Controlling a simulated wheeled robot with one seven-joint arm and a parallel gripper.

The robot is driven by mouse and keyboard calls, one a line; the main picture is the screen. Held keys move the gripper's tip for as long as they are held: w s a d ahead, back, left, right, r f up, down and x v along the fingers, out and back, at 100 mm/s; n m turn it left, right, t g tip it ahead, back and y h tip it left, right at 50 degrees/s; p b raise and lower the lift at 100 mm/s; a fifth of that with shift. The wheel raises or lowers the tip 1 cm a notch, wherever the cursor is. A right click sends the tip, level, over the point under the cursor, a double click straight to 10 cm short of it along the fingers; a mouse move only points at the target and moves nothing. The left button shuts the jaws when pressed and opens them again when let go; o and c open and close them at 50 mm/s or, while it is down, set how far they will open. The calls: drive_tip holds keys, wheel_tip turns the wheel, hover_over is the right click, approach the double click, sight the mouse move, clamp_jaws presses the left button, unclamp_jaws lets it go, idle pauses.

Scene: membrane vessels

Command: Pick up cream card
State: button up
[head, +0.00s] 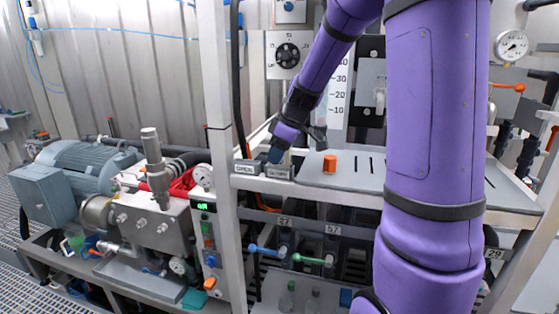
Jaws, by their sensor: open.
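My gripper (277,153) points down at the left end of the grey shelf, just above or at a small grey block with a pale label (278,172). Its blue tip covers part of that block, and whether they touch cannot be told. A second labelled grey block (245,168) stands just left of it. I cannot make out a cream card for certain; it may be hidden by my gripper or arm. The gripper is open, but its two fingers overlap from this side and nothing is clearly seen between them.
The grey shelf (345,180) bears an orange knob (330,163) and dark slots right of my gripper. A white frame post (217,120) rises close on the left. A pump with a blue-grey motor (85,170) stands further left. Blue (265,250) and green (312,259) valve handles sit below.

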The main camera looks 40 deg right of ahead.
drive_tip(key=shift+w+a+f, duration=0.1)
drive_tip(key=shift+f, duration=0.25)
clamp_jaws()
drive_tip(key=shift+r, duration=0.1)
